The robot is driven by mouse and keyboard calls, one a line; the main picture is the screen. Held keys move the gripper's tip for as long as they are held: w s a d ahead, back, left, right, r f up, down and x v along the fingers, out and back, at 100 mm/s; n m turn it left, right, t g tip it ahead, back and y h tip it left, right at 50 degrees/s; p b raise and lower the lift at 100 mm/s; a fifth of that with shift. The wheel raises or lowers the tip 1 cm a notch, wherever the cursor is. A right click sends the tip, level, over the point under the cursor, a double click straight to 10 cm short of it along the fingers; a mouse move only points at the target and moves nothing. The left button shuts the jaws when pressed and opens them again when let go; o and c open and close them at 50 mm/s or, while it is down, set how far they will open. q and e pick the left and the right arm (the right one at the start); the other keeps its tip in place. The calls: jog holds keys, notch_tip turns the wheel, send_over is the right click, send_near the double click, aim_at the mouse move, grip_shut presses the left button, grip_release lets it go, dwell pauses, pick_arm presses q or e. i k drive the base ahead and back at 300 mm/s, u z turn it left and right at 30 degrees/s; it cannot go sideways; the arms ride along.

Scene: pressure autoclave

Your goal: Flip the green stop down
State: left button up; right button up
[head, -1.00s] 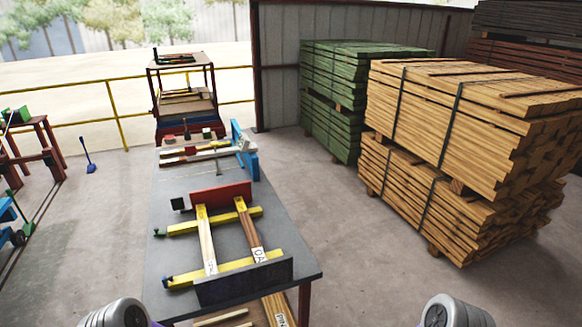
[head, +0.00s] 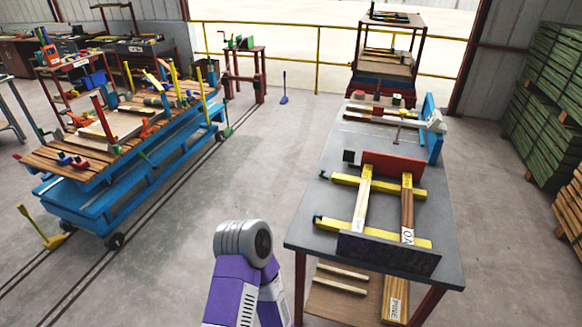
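A grey and purple part of my own arm shows at the bottom centre, far from the green piece. Neither of my grippers is in view.
A blue cart (head: 100,205) with a slatted wooden top carries posts and tools at left. A grey table (head: 305,225) with a yellow and wooden frame stands at right. Open concrete floor (head: 235,170) lies between them.

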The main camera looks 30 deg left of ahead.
aim_at(324, 176)
jog(key=u, duration=1.7)
jog(key=i, duration=3.4)
jog(key=z, duration=4.2)
